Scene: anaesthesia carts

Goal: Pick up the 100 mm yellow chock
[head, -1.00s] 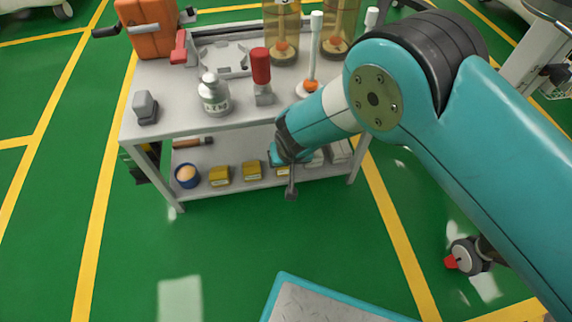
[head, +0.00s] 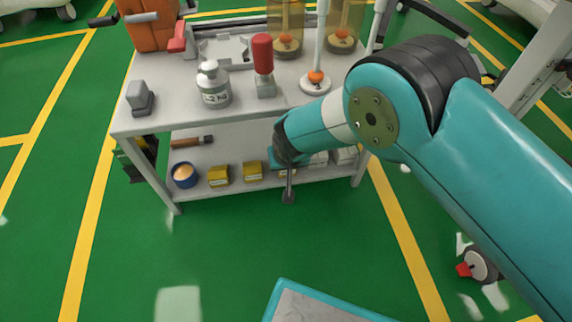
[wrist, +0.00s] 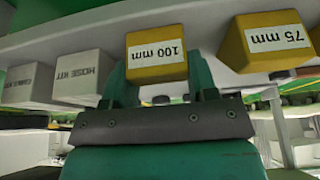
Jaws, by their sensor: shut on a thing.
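The yellow chock labelled 100 mm (wrist: 157,57) sits between the fingers of my gripper (wrist: 160,82) in the wrist view, its label facing the camera. My gripper is shut on it. In the head view my gripper (head: 287,163) reaches the front of the cart's lower shelf (head: 230,190), and my wrist hides most of the chock. I cannot tell whether the chock is clear of the shelf. The yellow 75 mm chock (wrist: 266,42) stands beside it; in the head view it is the nearest yellow block (head: 252,170) left of my gripper.
Another yellow block (head: 218,175) and a blue bowl (head: 185,175) stand further left. The cart top (head: 180,112) overhangs the shelf. Green floor in front is open.

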